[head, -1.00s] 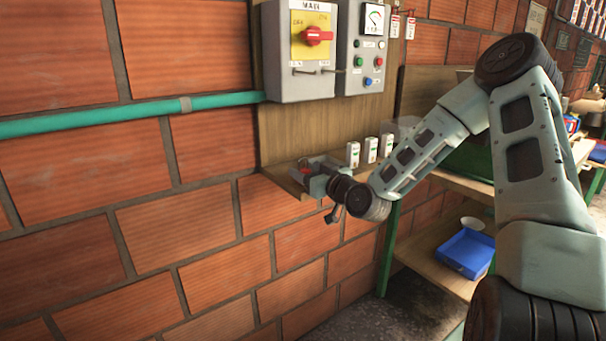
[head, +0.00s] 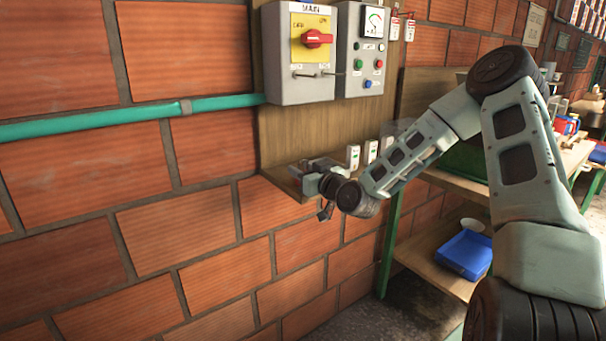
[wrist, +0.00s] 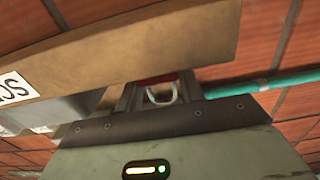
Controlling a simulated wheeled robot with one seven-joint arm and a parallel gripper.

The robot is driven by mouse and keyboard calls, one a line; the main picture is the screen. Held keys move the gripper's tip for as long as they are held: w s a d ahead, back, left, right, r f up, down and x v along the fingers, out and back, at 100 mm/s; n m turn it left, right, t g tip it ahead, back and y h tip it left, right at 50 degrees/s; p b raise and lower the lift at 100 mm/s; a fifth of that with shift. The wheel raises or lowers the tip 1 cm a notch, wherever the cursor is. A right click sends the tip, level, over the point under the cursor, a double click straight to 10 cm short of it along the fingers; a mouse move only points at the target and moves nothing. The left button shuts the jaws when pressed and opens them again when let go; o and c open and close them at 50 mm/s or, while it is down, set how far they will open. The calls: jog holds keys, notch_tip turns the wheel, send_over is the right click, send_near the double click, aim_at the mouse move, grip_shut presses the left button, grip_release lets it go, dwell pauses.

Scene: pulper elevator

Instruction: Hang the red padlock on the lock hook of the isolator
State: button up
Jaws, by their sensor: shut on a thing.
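The isolator (head: 300,55) is a grey wall box in the head view with a yellow plate and a red rotary handle (head: 317,39). Two small metal pieces (head: 304,75) stick out low on its front; their labels are too small to tell which is the lock hook. My gripper (head: 308,166) is below the isolator, over the small wooden shelf and apart from the box. In the wrist view my gripper (wrist: 160,92) is shut on the red padlock (wrist: 156,79). Its pale U-shaped shackle (wrist: 160,95) shows between the fingers; most of its body is hidden.
A grey control box (head: 363,48) with buttons adjoins the isolator. Small white items (head: 353,156) stand on the shelf (head: 284,180) to the right of my gripper. A green pipe (head: 130,119) meets the isolator's left side. The brick wall to the left is otherwise bare.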

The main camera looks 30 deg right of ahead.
notch_tip(320, 180, up, 10)
dwell(0.6)
